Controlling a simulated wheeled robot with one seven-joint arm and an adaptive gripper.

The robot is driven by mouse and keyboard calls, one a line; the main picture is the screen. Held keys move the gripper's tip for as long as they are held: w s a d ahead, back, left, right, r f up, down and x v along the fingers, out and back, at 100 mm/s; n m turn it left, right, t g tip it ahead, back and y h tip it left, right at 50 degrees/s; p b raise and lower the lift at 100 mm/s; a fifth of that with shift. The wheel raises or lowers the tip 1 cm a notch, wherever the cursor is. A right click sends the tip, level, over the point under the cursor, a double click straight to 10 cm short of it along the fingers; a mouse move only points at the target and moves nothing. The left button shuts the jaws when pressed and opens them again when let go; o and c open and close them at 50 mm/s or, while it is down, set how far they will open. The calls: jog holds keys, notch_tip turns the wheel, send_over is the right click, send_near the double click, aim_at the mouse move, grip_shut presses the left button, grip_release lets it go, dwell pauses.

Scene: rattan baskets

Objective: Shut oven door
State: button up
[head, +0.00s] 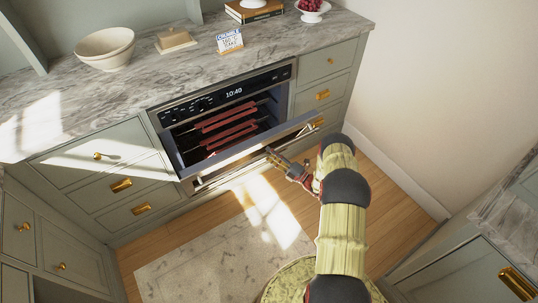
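The oven (225,114) is built into the grey-green cabinets under the marble counter, with a clock display on its top panel. Its door (250,147) is partly open, tilted out from the top, and red racks (226,124) show inside. My gripper (270,152) is at the outer side of the door, near the door's lower right part. It looks close to the door, but I cannot tell if it touches. The fingers are small and seen from behind, so their opening is unclear.
Drawers with gold handles (121,185) flank the oven. A bowl (105,47), a butter dish (174,39) and a small sign (229,41) stand on the counter (60,90). A rug (200,262) lies on the wooden floor. Another cabinet (455,272) stands at lower right.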

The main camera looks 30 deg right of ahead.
jog(key=shift+w+a+r, duration=0.1)
jog(key=shift+w+a, duration=0.15)
jog(key=shift+w, duration=0.2)
grip_shut()
dwell(0.3)
dwell(0.4)
